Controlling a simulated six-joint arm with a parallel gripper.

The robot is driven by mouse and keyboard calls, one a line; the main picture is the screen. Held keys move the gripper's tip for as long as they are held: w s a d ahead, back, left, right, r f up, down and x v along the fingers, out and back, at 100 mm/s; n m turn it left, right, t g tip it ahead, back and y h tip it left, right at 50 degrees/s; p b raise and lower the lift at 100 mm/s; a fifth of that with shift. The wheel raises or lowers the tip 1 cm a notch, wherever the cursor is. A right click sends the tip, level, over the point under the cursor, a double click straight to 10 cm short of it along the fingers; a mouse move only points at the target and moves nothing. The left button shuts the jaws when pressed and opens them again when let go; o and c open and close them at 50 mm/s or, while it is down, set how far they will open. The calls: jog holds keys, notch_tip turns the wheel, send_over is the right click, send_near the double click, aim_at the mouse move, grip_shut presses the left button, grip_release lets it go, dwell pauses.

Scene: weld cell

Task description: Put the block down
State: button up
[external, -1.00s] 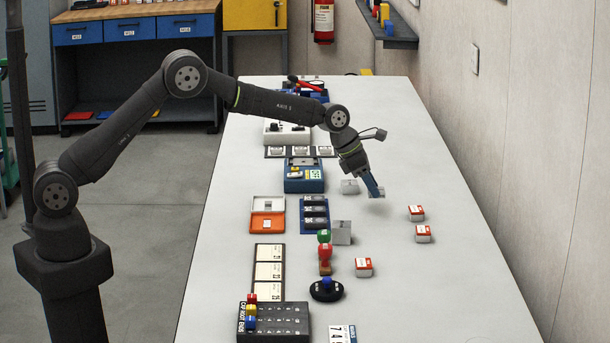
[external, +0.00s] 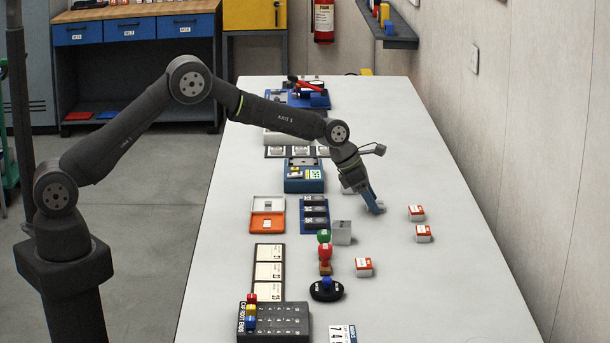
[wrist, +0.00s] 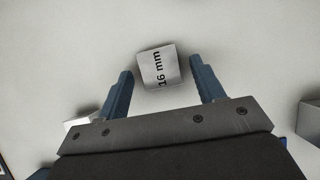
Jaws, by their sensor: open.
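My gripper (external: 376,206) is low over the pale bench top, its blue fingers pointing down at or very near the surface. In the wrist view its two fingers are spread wide. A grey block marked "16 mm" (wrist: 158,68) sits between the fingertips, with a visible gap on each side. Its lettered face is towards the camera and it is turned slightly. In the external view I cannot make out this block clearly behind the fingers.
A grey block (external: 341,232) stands left of and nearer than my gripper. Another pale block (wrist: 80,122) is partly hidden by my gripper. Several red-and-white boxes (external: 416,213) lie to the right. Stamps (external: 325,253) stand nearer. The bench right of my gripper is mostly clear.

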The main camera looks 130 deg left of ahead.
jog(key=shift+s+r, duration=0.1)
jog(key=shift+r, duration=0.4)
jog(key=v, duration=1.1)
jog(key=shift+d, duration=0.15)
jog(key=x, duration=1.2)
jog(key=shift+s+r, duration=0.1)
jog(key=shift+r, duration=1.25)
jog(key=shift+f, duration=0.1)
